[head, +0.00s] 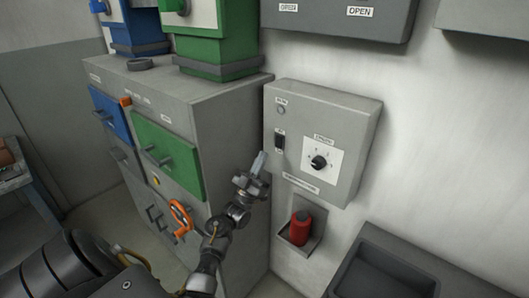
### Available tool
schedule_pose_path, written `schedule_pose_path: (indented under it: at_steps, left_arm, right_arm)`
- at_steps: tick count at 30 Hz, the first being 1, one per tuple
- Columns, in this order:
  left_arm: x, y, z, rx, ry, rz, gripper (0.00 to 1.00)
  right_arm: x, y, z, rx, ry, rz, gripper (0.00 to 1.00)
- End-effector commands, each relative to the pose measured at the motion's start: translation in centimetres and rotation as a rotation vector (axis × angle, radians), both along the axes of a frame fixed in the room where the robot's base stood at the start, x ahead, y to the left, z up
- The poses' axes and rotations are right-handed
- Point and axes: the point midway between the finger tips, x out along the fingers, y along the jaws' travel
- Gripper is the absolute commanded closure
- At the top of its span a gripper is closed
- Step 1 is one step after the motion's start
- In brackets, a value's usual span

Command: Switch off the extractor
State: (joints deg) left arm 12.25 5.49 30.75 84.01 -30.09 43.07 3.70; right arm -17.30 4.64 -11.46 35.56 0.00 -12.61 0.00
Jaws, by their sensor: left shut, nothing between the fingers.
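A grey control box (353,120) is on the wall right of the cabinet. Its front has a small black rocker switch (279,143) at the left, a round lamp (281,111) above that, which looks unlit, and a black dial (319,162) on a white plate. The labels are too small to read, so I cannot tell which control is marked for the extractor. My left gripper (260,161) is shut and empty, fingers pointing up, just left of and slightly below the rocker switch. I cannot tell whether it touches the box. My right gripper is not in view.
A red bottle-like object (300,228) sits in a wall holder below the box. A dark bin (385,270) is lower right.

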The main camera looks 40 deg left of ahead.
Motion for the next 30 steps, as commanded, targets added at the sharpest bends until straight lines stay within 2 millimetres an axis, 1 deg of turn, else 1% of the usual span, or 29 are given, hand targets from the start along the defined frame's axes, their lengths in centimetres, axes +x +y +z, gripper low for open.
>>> schedule_pose_path:
  at_steps: [1,3,6,10,15,30]
  left_arm:
    - [-1.1,0.2,-1.4,0.001,0.001,0.004,1.0]
    - [-2.3,0.5,-2.3,0.001,0.001,0.009,1.0]
    - [-3.9,0.6,-3.2,0.0,0.0,0.011,1.0]
    - [-5.1,0.7,-4.0,0.001,-0.001,0.011,1.0]
    - [-5.7,0.6,-4.4,0.0,-0.002,0.008,1.0]
    - [-5.7,0.5,-4.3,0.001,-0.002,0.007,1.0]
  right_arm:
    - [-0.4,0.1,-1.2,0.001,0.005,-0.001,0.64]
    - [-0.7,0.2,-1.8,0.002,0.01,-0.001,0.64]
    - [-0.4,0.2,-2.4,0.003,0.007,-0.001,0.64]
    - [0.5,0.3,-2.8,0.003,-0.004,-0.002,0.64]
    - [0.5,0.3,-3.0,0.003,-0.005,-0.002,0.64]
    - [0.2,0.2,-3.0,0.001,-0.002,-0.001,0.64]
